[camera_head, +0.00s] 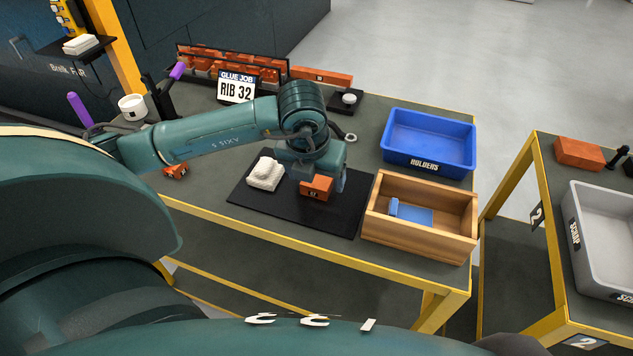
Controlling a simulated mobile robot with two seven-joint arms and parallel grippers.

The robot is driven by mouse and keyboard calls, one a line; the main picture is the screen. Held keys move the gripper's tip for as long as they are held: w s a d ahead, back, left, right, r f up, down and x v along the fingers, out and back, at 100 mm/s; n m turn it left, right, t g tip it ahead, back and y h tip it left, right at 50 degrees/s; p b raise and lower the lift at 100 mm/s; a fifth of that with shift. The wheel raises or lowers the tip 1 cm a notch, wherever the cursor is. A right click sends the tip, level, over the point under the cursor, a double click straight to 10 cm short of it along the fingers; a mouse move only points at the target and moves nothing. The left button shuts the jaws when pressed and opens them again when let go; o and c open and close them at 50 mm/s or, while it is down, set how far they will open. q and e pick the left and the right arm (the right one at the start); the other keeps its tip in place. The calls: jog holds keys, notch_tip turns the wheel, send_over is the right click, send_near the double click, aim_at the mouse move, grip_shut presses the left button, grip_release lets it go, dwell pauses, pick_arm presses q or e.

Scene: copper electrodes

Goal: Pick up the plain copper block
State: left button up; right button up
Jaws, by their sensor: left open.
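A copper block (316,188) with a small dark mark on its front sits on the black mat (255,203). My left gripper (314,184) is open and points down right at this block, with the fingers around or close beside it. I cannot tell whether they touch it. Another small copper block (177,172), also marked, lies on the table under my left forearm, which partly hides it. A larger copper block (579,153) without a visible mark lies on the second table at the right. My right gripper is not in view.
A folded white cloth (265,173) lies on the mat left of the gripper. A wooden box (410,236) with a blue piece inside and a blue HOLDERS bin (428,162) stand to the right. A rack of copper pieces (205,66) and a RIB 32 sign (236,89) stand behind.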

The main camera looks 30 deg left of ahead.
pick_arm(q)
jog(key=shift+w+f, duration=0.1)
jog(key=shift+f, duration=0.35)
jog(key=shift+c, duration=0.2)
jog(key=shift+w+r, duration=0.1)
jog(key=shift+r, duration=0.05)
jog(key=c, duration=1.5)
